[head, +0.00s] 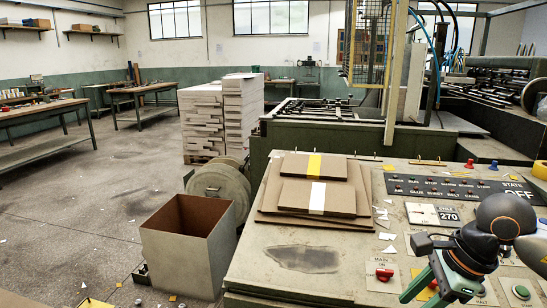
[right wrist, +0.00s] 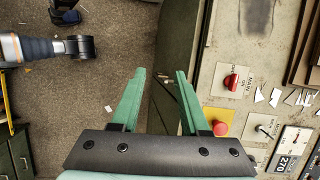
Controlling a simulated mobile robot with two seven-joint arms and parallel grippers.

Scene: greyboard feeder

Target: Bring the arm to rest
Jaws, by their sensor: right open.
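My right arm comes in at the lower right of the head view, over the control panel (head: 340,255). Its green-fingered gripper (head: 418,285) is partly cut off by the bottom edge there. In the right wrist view the gripper (right wrist: 160,75) is open, with nothing between its fingers. The fingers point along the panel's front edge, with floor below the left finger. A red MAIN switch (head: 384,272) sits near the fingers and also shows in the wrist view (right wrist: 231,82). The state display (head: 518,195) reads OFF. My left gripper is not seen.
Brown boards (head: 318,180) with a yellow and a white band lie on the panel's left part. A red button on a yellow plate (right wrist: 220,127) is close to the right finger. Paper scraps lie about. An open bin (head: 190,245) stands at left; the floor beyond is mostly clear.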

